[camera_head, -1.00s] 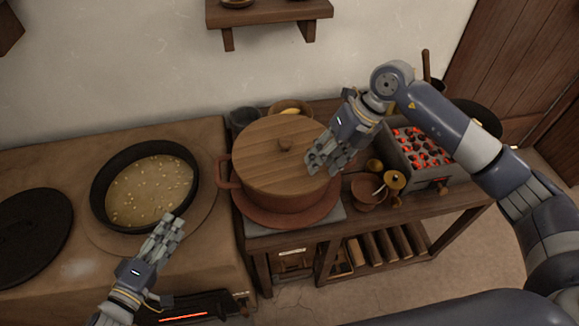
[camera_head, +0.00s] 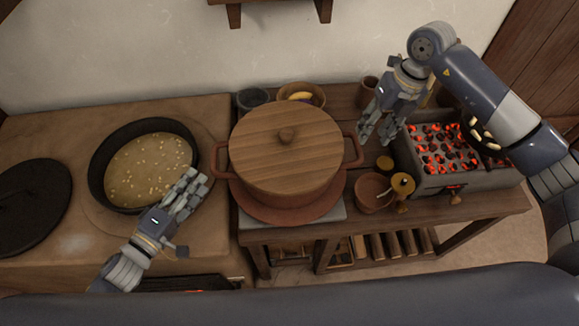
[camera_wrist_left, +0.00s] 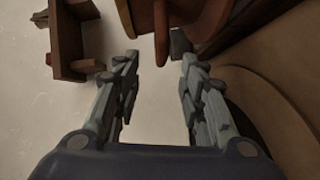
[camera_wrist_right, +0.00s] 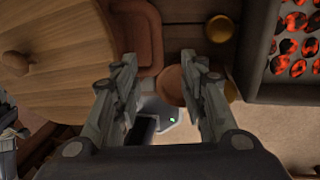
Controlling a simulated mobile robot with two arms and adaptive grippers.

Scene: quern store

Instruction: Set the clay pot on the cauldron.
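A large reddish clay pot (camera_head: 250,195) with a flat wooden lid (camera_head: 260,150) stands on a terracotta dish on the side table. A handle sticks out on each side. The black cauldron (camera_head: 95,185), holding yellow seeded food, sits in the clay stove left of it. My left gripper (camera_head: 193,180) is open and empty, between the cauldron's right rim and the pot's left handle. My right gripper (camera_head: 374,138) is open and empty, just right of the pot's right handle (camera_head: 355,150). The lid (camera_wrist_right: 55,55) and that handle (camera_wrist_right: 148,35) show in the right wrist view.
A brazier of glowing coals (camera_head: 465,180) stands right of the pot. A dark bowl (camera_head: 252,98) and a fruit basket (camera_head: 303,96) stand behind the pot. A black disc (camera_head: 30,205) lies left of the cauldron.

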